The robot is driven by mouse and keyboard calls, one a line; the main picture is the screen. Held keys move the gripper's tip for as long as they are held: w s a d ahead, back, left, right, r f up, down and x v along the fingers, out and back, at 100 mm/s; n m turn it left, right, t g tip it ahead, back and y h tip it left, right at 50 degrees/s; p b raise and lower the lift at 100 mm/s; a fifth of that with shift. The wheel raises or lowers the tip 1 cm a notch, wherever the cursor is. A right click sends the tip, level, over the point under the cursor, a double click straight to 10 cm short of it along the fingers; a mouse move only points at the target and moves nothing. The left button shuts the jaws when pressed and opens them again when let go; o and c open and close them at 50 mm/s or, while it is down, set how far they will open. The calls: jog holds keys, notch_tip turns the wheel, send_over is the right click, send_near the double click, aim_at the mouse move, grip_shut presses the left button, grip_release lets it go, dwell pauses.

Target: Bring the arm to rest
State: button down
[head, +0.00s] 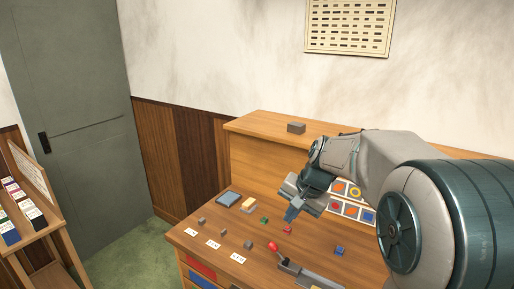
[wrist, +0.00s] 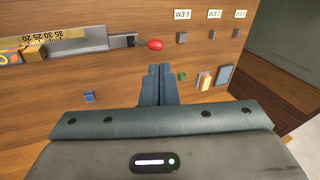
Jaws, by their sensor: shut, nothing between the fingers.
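My gripper (head: 291,214) is at the end of my arm, which reaches in from the right in the head view. It hangs above the wooden desk (head: 208,267). In the wrist view the two fingers of my gripper (wrist: 160,70) lie together, shut, with nothing between them. The desk top fills most of the wrist view, below the fingers. I cannot tell the exact height of the fingertips above it.
A metal bar with a red knob (wrist: 155,44) lies on the desk near the fingers. A blue block (wrist: 89,97), a green block (wrist: 182,76) and several grey blocks stand around. A raised wooden ledge (head: 245,125) with a grey block (head: 296,127) is behind. A shelf (head: 62,226) stands far left.

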jog(key=s+d+n+h, duration=0.1)
jog(key=s+d+n, duration=0.1)
jog(key=s, duration=0.9)
jog(key=s+d+f+n+h, duration=0.1)
jog(key=s+d+n+h, duration=0.1)
jog(key=s, duration=1)
jog(key=shift+s+f+n+t, duration=0.25)
jog(key=shift+f+n+t, duration=0.05)
jog(key=shift+n, duration=0.5)
